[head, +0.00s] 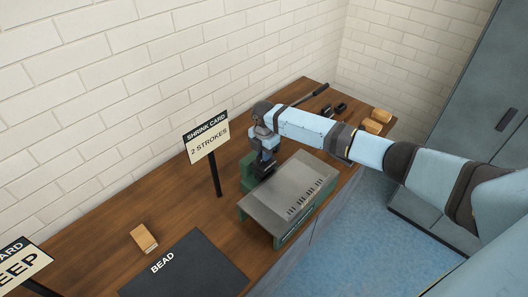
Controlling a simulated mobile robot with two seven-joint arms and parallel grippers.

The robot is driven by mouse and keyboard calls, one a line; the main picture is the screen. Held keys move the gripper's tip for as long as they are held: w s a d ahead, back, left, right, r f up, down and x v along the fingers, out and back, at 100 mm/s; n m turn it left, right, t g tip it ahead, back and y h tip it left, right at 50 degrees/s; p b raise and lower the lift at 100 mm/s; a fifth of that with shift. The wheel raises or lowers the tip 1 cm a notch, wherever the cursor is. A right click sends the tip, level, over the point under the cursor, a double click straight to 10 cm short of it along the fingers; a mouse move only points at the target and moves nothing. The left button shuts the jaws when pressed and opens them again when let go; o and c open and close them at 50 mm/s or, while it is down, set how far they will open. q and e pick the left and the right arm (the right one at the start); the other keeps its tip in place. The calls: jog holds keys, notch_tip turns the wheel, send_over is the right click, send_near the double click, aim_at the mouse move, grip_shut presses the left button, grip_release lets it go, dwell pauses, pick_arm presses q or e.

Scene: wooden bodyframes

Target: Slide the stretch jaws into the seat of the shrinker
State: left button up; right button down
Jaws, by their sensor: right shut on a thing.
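My right gripper (262,168) points down at the green shrinker (247,178) on the wooden bench. It is shut on a small dark piece, which looks like the stretch jaws; fingers and wrist hide most of it. The piece is at the shrinker's upper part, behind the grey sheet. I cannot tell whether it touches the seat, which is hidden. My left gripper is out of view.
A grey sheet (290,190) with dark slots lies on a green base in front of the shrinker. A "SHRINK CARD 2 STROKES" sign (208,137) stands left. Black parts (340,108), a dark-handled bar (312,95) and wooden blocks (372,125) lie behind. A black BEAD mat (195,270) lies front left.

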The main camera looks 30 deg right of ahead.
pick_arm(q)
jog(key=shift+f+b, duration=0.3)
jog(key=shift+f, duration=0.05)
pick_arm(e)
jog(key=shift+w+f, duration=0.1)
jog(key=shift+f, duration=0.5)
jog(key=c, duration=1)
grip_release()
jog(key=shift+f, duration=0.15)
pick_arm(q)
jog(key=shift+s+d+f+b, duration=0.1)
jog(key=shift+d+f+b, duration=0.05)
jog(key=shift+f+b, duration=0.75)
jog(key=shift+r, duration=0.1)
pick_arm(e)
notch_tip(320, 180, up, 14)
